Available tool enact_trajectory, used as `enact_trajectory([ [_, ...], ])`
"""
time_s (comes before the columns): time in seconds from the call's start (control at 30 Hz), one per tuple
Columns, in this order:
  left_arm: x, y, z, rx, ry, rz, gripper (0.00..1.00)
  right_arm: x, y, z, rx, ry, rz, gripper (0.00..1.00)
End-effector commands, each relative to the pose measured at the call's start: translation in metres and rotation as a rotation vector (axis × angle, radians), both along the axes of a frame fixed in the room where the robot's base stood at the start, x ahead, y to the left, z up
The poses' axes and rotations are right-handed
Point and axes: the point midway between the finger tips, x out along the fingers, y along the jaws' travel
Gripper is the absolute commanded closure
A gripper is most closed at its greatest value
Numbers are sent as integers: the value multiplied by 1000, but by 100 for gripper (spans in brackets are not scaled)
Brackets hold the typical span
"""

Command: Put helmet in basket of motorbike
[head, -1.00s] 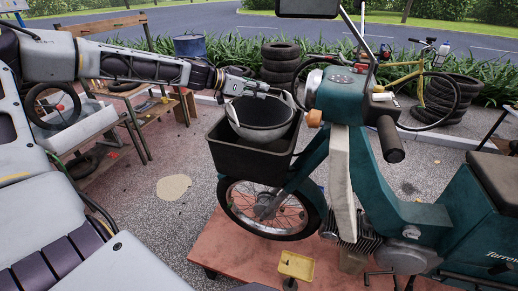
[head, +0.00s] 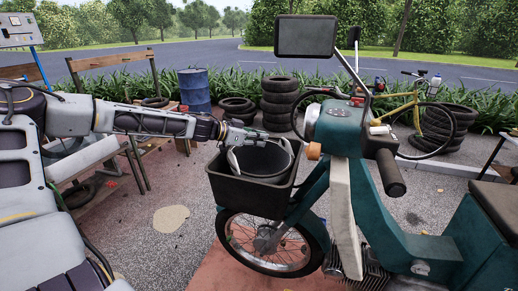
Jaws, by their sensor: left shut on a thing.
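The teal motorbike (head: 345,135) stands on the right, its front wheel towards the left. Its black basket (head: 245,193) is mounted over the front wheel. The dark grey helmet (head: 266,160) sits inside the basket's opening, hollow side up, with its lower part hidden by the basket's walls. My left gripper (head: 236,150) reaches in from the left and is shut on the helmet's near-left rim. The fingertips are small and partly hidden against the helmet. My right gripper is out of view.
The handlebar grip (head: 391,173) and mirror (head: 305,36) stand right of and above the basket. Behind are stacked tyres (head: 280,103), a blue barrel (head: 195,90) and a yellow bicycle (head: 415,105). A wooden bench (head: 135,120) stands at the left. Open ground lies left of the front wheel.

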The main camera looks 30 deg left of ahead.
Motion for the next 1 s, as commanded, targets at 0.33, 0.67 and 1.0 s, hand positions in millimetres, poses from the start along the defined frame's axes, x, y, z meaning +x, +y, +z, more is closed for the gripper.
enact_trajectory([
  [0.33,0,0,-14,-1,-2,1,100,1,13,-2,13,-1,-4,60],
  [0.67,0,0,-35,0,-2,1,100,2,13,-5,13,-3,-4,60],
  [1.0,0,0,-35,1,-3,0,100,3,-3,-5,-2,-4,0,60],
])
